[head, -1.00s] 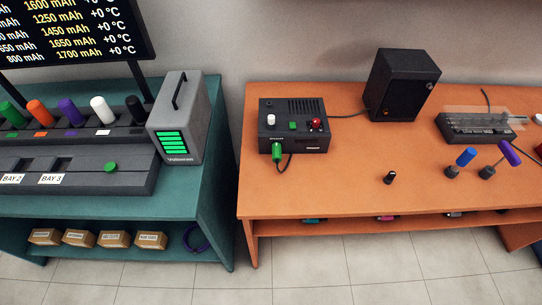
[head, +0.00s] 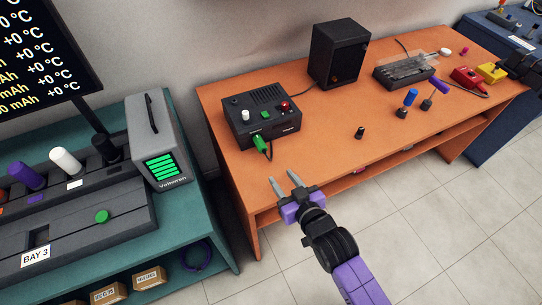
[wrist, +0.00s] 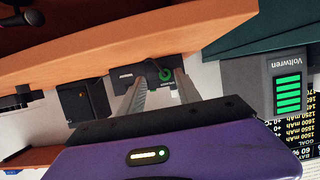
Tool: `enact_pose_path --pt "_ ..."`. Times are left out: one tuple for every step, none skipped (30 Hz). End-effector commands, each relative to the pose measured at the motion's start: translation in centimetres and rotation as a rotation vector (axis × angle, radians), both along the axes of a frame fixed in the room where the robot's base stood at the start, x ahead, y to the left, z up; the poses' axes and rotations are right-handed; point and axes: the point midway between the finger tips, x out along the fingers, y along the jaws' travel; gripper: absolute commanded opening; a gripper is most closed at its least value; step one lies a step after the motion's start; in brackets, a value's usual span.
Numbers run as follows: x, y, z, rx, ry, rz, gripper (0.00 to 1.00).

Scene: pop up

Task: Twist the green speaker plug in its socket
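The green speaker plug (head: 260,142) sits in the front face of a dark amplifier box (head: 236,124) on the orange table, with a dark cable hanging from it. In the wrist view the green plug (wrist: 165,74) shows near the fingertips, beyond them. My gripper (head: 285,179) is purple with two grey fingers spread apart. The socket itself is hidden behind the plug.
The orange table (head: 300,150) holds a black speaker (head: 338,55), a small black knob (head: 360,132), and blue (head: 410,98) and purple (head: 439,87) handled tools. A teal bench (head: 185,220) with a grey Voltwren unit (head: 157,140) stands left, across a gap.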

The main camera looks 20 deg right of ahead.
Motion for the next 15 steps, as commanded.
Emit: enact_pose_path --pt "2.1 0.1 0.7 0.003 -0.003 -0.001 0.40" --pt "3.1 0.2 0.9 0.004 -0.001 -0.003 0.40" --pt "4.1 0.3 1.1 0.006 0.002 -0.003 0.40" --pt "4.8 0.3 1.2 0.007 0.004 -0.004 0.40" --pt "5.4 0.4 1.4 0.009 0.005 -0.004 0.40" --pt "6.0 0.4 1.5 0.010 0.008 -0.005 0.40" --pt "6.3 0.5 1.5 0.011 0.009 -0.005 0.40" --pt "6.6 0.5 1.6 0.012 0.010 -0.005 0.40" --pt "7.0 0.5 1.6 0.012 0.010 -0.005 0.40" --pt "7.2 0.5 1.6 0.013 0.011 -0.006 0.40" --pt "7.4 0.5 1.5 0.013 0.012 -0.006 0.40" --pt "7.6 0.5 1.4 0.013 0.013 -0.006 0.40" --pt "7.8 0.6 1.2 0.013 0.013 -0.006 0.40" --pt "8.0 0.6 1.1 0.013 0.012 -0.006 0.40" --pt "8.4 0.6 1.0 0.014 0.011 -0.006 0.40"
